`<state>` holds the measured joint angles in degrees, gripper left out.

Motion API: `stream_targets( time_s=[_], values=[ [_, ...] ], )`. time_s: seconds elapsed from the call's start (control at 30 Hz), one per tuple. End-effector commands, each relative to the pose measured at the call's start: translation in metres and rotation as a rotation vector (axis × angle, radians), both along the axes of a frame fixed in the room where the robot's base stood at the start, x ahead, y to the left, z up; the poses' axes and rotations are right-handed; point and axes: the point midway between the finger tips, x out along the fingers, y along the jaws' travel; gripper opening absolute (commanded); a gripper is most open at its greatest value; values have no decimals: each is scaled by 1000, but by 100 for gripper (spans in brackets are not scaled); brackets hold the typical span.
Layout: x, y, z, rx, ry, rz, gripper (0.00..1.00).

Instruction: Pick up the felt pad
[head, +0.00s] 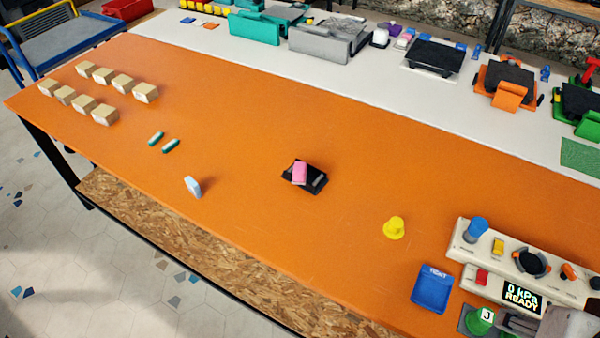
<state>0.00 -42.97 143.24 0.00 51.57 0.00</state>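A small pink block (300,173) lies tilted on a small black tray (318,181) near the middle of the orange table; it may be the felt pad, but its material is too small to tell. A flat green mat (581,156) with a felt-like surface lies at the right edge of the white strip. A pale blue piece (193,187) stands upright left of the black tray. My gripper is not in view.
A yellow knob-like piece (394,228), a blue tray (432,289) and a control panel (525,264) stand at right. Much of the orange table (250,130) is clear.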

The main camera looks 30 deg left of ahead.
Motion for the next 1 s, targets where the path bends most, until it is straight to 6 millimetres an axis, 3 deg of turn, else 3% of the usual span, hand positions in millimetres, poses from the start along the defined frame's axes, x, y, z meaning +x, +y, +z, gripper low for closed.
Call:
stream_targets(
  time_s=[0.17,0.37,0.57,1.0],
  values=[
    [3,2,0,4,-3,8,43],
    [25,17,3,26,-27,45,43],
    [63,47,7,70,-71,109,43],
    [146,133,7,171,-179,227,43]
  ],
)
